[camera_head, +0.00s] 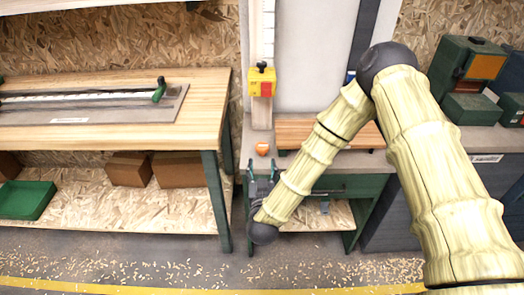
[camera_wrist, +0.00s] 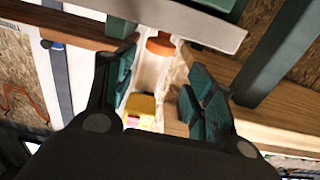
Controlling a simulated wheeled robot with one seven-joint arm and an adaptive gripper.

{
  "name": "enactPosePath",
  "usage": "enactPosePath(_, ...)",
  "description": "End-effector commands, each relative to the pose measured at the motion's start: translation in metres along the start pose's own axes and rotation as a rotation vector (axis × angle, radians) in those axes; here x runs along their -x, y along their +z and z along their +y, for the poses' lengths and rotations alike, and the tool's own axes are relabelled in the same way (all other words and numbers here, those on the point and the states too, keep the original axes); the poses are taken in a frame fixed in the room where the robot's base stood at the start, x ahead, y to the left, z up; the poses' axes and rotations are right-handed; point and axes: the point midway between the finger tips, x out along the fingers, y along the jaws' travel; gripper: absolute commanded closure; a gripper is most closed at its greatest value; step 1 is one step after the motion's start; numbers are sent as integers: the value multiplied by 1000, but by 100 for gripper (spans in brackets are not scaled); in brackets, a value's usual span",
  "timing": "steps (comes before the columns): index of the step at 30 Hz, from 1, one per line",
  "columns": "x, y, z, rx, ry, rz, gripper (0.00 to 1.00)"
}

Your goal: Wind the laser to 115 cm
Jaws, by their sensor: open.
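The laser, a yellow box (camera_head: 259,83) with a red side and a dark knob on top, sits on a pale upright rail with a scale strip (camera_head: 268,30) above it. The scale figures are too small to read. An orange knob (camera_head: 262,149) is below it at the bench front. In the wrist view the yellow box (camera_wrist: 140,106) and the orange knob (camera_wrist: 160,45) show between my fingers. My gripper (camera_head: 261,166) is open and empty, just below the orange knob in the head view; in the wrist view my gripper (camera_wrist: 157,72) has its fingers spread, apart from the knob.
A wooden bench (camera_head: 215,100) with a grey board and a green-handled tool (camera_head: 159,90) stands at left. A green tray (camera_head: 25,200) and brown boxes (camera_head: 129,169) lie on its lower shelf. Green machines (camera_head: 468,75) stand at right. Wood chips lie on the floor.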

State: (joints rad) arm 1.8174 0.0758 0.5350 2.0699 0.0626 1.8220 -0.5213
Motion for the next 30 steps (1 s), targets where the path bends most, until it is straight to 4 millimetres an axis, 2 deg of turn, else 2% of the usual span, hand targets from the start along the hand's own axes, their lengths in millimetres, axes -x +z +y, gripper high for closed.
enactPosePath(9, -51, -1, 1, 0, 1, -1, 46)
enactPosePath(15, -77, 0, 0, -1, 0, -2, 46)
enactPosePath(21, -89, 1, 0, 0, 0, -3, 46)
enactPosePath(30, -91, 1, 0, 0, -1, -4, 46)
